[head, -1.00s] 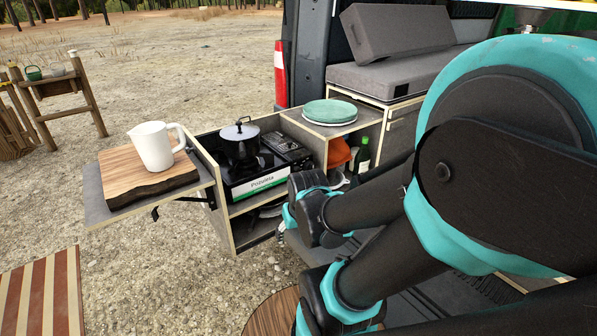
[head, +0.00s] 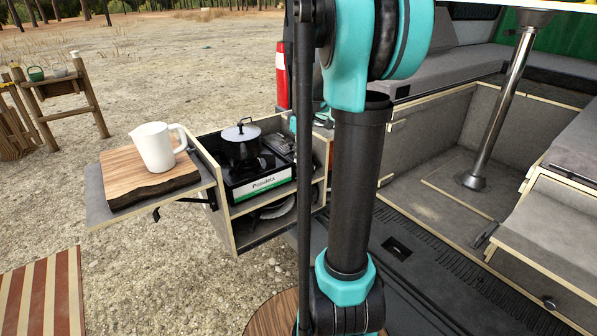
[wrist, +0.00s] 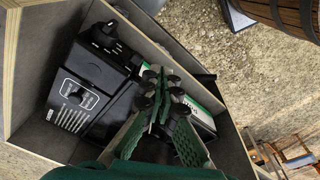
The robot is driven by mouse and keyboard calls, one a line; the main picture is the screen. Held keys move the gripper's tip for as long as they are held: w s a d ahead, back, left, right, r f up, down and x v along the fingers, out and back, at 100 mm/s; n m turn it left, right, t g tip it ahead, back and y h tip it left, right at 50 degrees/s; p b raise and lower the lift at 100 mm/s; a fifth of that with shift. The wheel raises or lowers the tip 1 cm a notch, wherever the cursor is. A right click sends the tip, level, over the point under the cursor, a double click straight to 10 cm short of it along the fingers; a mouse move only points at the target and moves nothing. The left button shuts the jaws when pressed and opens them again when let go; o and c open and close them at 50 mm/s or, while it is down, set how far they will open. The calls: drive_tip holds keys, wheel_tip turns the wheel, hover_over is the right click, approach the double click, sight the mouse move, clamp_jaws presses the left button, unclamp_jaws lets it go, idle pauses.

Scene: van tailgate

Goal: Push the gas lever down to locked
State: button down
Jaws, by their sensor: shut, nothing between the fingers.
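The gas stove (head: 260,183) is black with a pale front strip and sits in the pull-out box at the van's rear. In the wrist view its black control panel (wrist: 92,75) is at the left, with pale printed markings. A small dark lever or knob (wrist: 75,93) sits inside the markings, and a larger black knob (wrist: 112,38) is on its end; I cannot tell the lever's position for sure. My gripper (wrist: 157,78) is shut and empty, to the right of the panel in the wrist view and apart from the small lever. In the head view it is hidden behind my arm.
A dark lidded pot (head: 240,148) stands on the stove. A white jug (head: 154,146) stands on a wooden board (head: 130,185) on the side shelf. The wooden walls of the box (wrist: 30,135) surround the stove. The van floor (head: 430,195) is clear at right.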

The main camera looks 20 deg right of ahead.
sight(300, 169)
drive_tip(key=shift+n+g, duration=0.3)
drive_tip(key=shift+n, duration=0.6)
drive_tip(key=w, duration=0.1)
drive_tip(key=w+d+r, duration=0.1)
drive_tip(key=w+d, duration=0.1)
drive_tip(key=shift+w+d+r, duration=0.15)
drive_tip(key=shift+w+r, duration=0.1)
drive_tip(key=shift+r, duration=0.1)
drive_tip(key=shift+f, duration=0.1)
drive_tip(key=shift+w+a+f, duration=0.1)
drive_tip(key=shift+a+f, duration=0.05)
drive_tip(key=shift+f, duration=1.55)
drive_tip(key=shift+w+a+f, duration=0.1)
drive_tip(key=shift+a+f, duration=0.05)
drive_tip(key=shift+f, duration=1.55)
wheel_tip(300, 169, down, 2)
drive_tip(key=shift+f, duration=0.1)
drive_tip(key=shift+s+d+r, duration=0.3)
drive_tip(key=shift+s+d, duration=0.15)
drive_tip(key=shift+d, duration=0.2)
drive_tip(key=shift+s+d+r, duration=0.25)
drive_tip(key=shift+s+d, duration=0.15)
drive_tip(key=shift+d, duration=0.2)
